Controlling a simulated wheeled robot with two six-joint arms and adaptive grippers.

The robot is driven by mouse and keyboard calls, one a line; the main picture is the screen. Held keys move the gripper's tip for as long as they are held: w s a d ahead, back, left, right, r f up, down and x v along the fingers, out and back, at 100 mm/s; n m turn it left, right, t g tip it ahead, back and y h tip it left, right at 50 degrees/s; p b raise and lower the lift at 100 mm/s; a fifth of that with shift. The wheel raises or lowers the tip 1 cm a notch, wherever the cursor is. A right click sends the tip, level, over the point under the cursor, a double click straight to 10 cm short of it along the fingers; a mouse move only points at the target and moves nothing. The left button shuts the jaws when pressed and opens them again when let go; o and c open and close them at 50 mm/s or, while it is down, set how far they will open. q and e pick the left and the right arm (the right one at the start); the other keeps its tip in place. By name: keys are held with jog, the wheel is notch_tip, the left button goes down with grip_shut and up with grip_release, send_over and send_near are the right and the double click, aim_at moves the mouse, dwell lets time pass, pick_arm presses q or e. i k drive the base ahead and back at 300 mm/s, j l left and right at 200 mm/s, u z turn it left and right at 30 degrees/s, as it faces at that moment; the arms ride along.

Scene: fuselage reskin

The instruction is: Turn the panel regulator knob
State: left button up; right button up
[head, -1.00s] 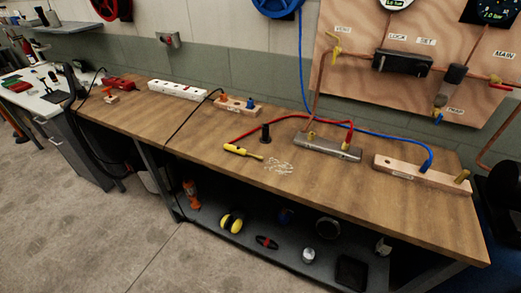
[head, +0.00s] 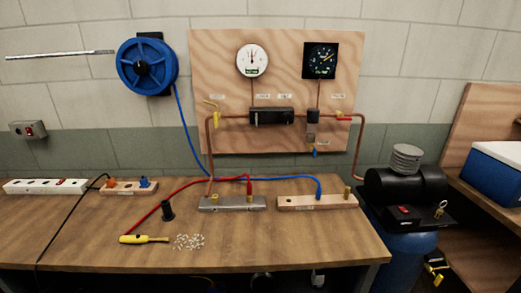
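A plywood panel (head: 210,75) on the wall carries copper piping, a white-faced gauge (head: 252,60) and a black gauge (head: 320,60). A dark block (head: 271,116) sits in the pipe line below two small labels. To its right is a black-topped fitting (head: 313,116) with a blue lever (head: 314,153) below it. I cannot tell which of these parts is the regulator knob. A yellow-handled valve (head: 213,110) is at the left of the piping and a red-handled valve (head: 343,117) at the right. Neither of my grippers is in view.
The wooden bench (head: 100,225) runs below the panel. On it are a yellow tool (head: 145,239), a metal manifold (head: 232,203), a wooden block (head: 315,202) and red and blue hoses. A blue hose reel (head: 147,65) hangs left; a black compressor (head: 405,187) stands right.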

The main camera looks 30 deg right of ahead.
aim_at(287, 118)
jog(key=z, duration=1.3)
